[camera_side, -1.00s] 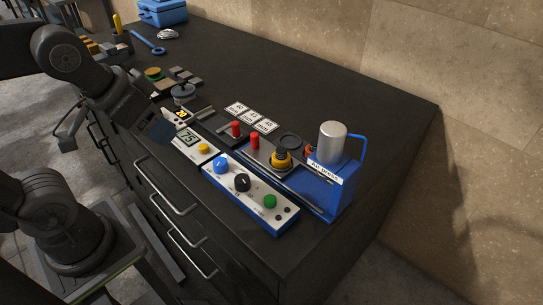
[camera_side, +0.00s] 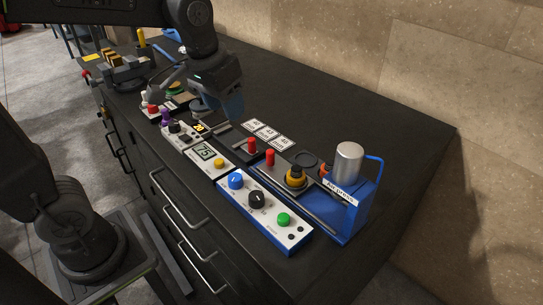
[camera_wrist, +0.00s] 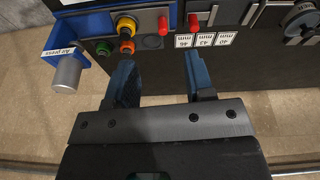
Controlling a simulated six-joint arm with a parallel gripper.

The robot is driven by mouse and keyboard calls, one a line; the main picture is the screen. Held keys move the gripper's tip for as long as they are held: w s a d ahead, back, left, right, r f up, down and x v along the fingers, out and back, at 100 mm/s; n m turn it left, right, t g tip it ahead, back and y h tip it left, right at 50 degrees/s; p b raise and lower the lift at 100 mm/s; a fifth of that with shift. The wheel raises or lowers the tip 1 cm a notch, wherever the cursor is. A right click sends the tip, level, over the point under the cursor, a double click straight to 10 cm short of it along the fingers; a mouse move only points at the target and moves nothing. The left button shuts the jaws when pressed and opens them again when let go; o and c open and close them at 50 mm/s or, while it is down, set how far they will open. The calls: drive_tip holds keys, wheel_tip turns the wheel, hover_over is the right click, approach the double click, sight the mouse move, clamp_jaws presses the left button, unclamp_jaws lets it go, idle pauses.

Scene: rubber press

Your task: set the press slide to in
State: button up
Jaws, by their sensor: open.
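The blue air press (camera_side: 350,205) with its silver cylinder (camera_side: 348,163) stands at the right end of the bench. A grey slide plate with an upright red handle (camera_side: 270,158) and a yellow-and-black round piece (camera_side: 296,178) lies left of the cylinder, apart from it. In the wrist view the red handle (camera_wrist: 163,27), yellow piece (camera_wrist: 126,26) and press cylinder (camera_wrist: 67,76) show beyond the fingers. My gripper (camera_side: 230,107) is above the bench, left of the handle, touching nothing I can see. In the wrist view my gripper (camera_wrist: 160,60) is open and empty.
A second red handle (camera_side: 252,146) stands close left, beside white mm cards (camera_side: 268,133). A white panel with blue, black and green knobs (camera_side: 262,208) runs along the front. A display unit (camera_side: 208,156) is left of it. The bench behind the cards is clear.

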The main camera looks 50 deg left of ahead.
sight(270, 151)
drive_tip(key=w+f+n+g, duration=0.1)
drive_tip(key=w+f+g, duration=0.3)
drive_tip(key=w, duration=0.7)
drive_tip(key=shift+t, duration=0.6)
drive_tip(key=f, duration=1.5)
drive_tip(key=shift+w, duration=0.25)
clamp_jaws()
